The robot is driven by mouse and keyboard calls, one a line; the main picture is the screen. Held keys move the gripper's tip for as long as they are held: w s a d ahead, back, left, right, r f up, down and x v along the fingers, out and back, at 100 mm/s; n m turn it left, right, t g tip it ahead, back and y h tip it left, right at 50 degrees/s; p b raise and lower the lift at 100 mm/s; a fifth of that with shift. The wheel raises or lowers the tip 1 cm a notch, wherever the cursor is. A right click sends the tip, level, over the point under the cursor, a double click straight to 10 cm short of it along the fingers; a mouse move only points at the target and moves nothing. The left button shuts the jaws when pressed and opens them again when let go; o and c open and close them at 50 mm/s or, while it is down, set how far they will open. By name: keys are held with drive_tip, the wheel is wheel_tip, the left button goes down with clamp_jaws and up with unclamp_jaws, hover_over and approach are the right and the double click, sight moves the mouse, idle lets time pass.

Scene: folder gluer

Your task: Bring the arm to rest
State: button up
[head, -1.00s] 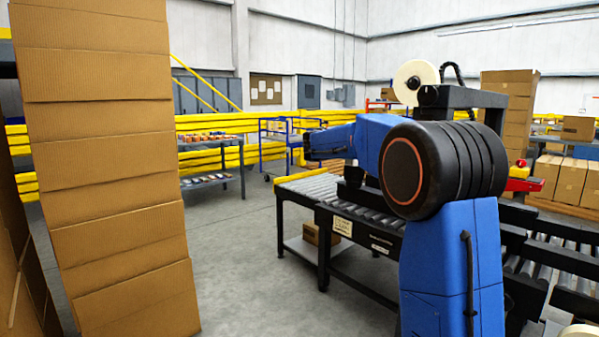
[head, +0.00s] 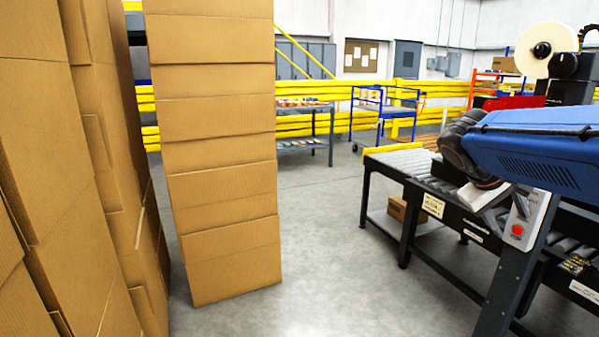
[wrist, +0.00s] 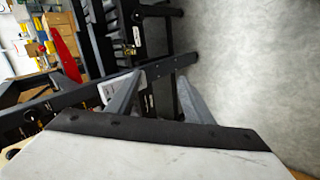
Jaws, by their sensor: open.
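My gripper (wrist: 158,88) shows in the wrist view as two grey fingers standing apart, with nothing between them. A dark conveyor frame and pale grey floor lie beyond the fingers. In the head view, my blue arm link (head: 540,150) reaches in from the right edge and ends in a black wrist joint (head: 466,145) over the roller conveyor (head: 420,165).
Tall carton stacks stand at the left (head: 70,190) and left of centre (head: 215,150). A control box (head: 521,222) with a red button stands close below my arm. Open floor (head: 320,260) lies between the stacks and the conveyor. A blue cart (head: 383,108) stands behind.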

drive_tip(key=s+a+f+m+t+y, duration=0.1)
drive_tip(key=s+a+f+y, duration=0.7)
drive_tip(key=s+a+f, duration=0.8)
drive_tip(key=shift+s+a+f+t, duration=0.2)
drive_tip(key=shift+s+a+t, duration=0.55)
drive_tip(key=shift+s, duration=0.2)
